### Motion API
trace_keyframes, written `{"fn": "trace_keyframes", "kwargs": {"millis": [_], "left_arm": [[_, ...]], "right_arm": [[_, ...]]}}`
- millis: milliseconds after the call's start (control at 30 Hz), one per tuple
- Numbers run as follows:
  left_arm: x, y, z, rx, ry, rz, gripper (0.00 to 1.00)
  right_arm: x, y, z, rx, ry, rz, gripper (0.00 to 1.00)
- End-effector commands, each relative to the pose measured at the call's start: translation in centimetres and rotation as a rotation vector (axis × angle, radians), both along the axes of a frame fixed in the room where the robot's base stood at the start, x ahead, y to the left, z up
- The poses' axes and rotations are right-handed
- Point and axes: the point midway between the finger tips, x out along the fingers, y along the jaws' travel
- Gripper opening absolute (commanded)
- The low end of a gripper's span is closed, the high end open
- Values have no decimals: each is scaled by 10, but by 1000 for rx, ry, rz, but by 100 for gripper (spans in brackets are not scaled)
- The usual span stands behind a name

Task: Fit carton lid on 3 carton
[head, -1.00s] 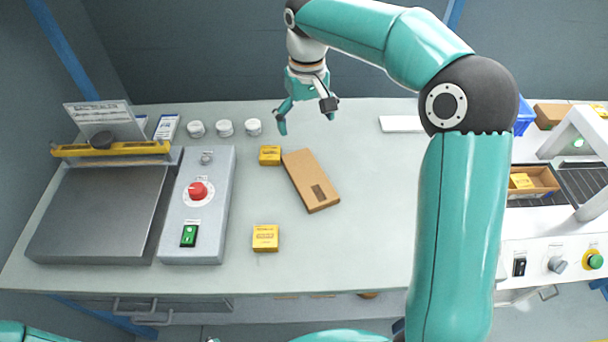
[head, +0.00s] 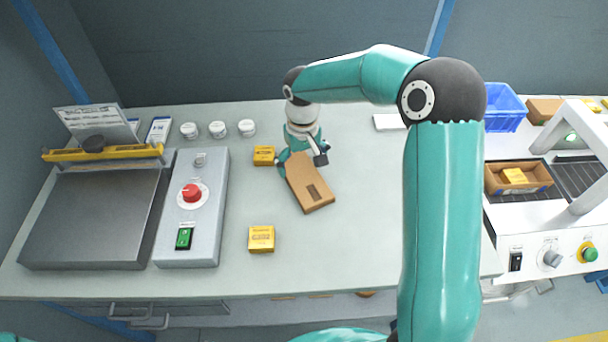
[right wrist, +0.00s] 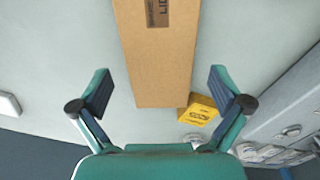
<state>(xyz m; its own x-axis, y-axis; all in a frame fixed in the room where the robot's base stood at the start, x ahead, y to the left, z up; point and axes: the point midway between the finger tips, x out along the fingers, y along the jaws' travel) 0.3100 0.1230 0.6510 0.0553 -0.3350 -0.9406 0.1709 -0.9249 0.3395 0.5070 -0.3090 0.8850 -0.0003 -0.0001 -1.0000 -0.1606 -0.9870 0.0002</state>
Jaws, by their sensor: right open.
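The carton lid (head: 311,183) is a flat brown cardboard piece with a dark printed label. It lies at a slant on the pale bench, and the right wrist view shows it too (right wrist: 158,60), with "LID" on the label. My right gripper (head: 301,164) is open at the lid's far end. In the right wrist view its fingers (right wrist: 160,88) stand apart on either side of the lid, not touching it. An open brown carton (head: 519,191) with a yellow box (head: 514,176) inside stands on the conveyor at the right. My left gripper is out of view.
Yellow boxes stand beside the lid (head: 263,155) and nearer the front (head: 261,239). A grey control box (head: 193,225) and a plate machine (head: 95,215) fill the left. Several white jars (head: 218,130) stand behind. A blue bin (head: 503,108) is at back right.

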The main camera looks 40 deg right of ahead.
Motion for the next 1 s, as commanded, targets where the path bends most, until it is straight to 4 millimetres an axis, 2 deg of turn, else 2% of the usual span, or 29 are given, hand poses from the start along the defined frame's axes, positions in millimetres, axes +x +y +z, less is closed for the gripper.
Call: {"fn": "trace_keyframes", "kwargs": {"millis": [200,500,800,833,1000], "left_arm": [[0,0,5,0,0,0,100],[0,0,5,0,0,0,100],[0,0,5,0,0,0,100],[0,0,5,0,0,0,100],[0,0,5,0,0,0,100]], "right_arm": [[-3,0,-29,1,4,0,100],[-3,0,-34,0,0,0,100],[-3,0,-34,0,0,0,50],[-3,0,-34,0,0,0,47],[-3,0,-34,0,0,0,47]]}}
